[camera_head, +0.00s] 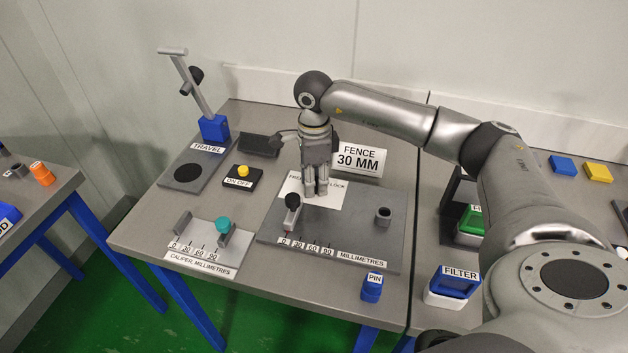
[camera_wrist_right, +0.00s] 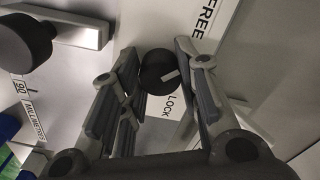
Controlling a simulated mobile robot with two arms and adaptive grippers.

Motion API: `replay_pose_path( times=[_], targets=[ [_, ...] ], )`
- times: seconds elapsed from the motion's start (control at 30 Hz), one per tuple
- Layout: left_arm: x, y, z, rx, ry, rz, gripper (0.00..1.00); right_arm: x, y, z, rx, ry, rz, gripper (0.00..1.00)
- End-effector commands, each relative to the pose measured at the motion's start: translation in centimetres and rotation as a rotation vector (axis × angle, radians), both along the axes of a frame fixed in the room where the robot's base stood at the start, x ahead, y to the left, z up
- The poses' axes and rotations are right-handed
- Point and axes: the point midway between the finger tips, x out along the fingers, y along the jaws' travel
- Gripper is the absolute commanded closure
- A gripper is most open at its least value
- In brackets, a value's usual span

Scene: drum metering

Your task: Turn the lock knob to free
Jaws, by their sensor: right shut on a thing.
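The lock knob (camera_wrist_right: 157,72) is a round black knob with a short white mark, seen in the right wrist view. The mark is on its right side in that picture, between the printed words FREE (camera_wrist_right: 207,18) and LOCK (camera_wrist_right: 172,105). My right gripper (camera_wrist_right: 163,80) is shut on the knob, one finger on each side. In the head view my right gripper (camera_head: 316,192) points down over the white label plate (camera_head: 328,203) and hides the knob. My left gripper is not in view.
A slider with a black ball knob (camera_head: 292,201) stands left of the gripper on the grey millimetre plate (camera_head: 345,238). The FENCE 30 MM sign (camera_head: 360,159) stands close behind. A caliper (camera_head: 204,245) and a blue PIN (camera_head: 372,288) are nearer the front edge.

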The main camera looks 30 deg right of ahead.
Motion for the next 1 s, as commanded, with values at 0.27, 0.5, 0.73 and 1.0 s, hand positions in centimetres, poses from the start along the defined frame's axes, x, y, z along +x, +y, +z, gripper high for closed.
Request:
replay_pose_path(
  times=[0.27,0.5,0.73,1.0],
  targets=[
    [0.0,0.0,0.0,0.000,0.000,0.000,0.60,0.1,-0.1,0.2,-0.001,-0.005,0.003,0.94],
    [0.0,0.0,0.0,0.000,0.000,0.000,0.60,0.1,-0.1,0.2,-0.001,-0.004,0.002,0.49],
    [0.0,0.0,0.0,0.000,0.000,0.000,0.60,0.0,0.0,0.1,-0.001,-0.002,0.002,0.47],
    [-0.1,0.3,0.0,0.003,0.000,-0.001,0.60,0.1,0.0,1.7,0.000,-0.005,0.002,0.47]
  ],
)
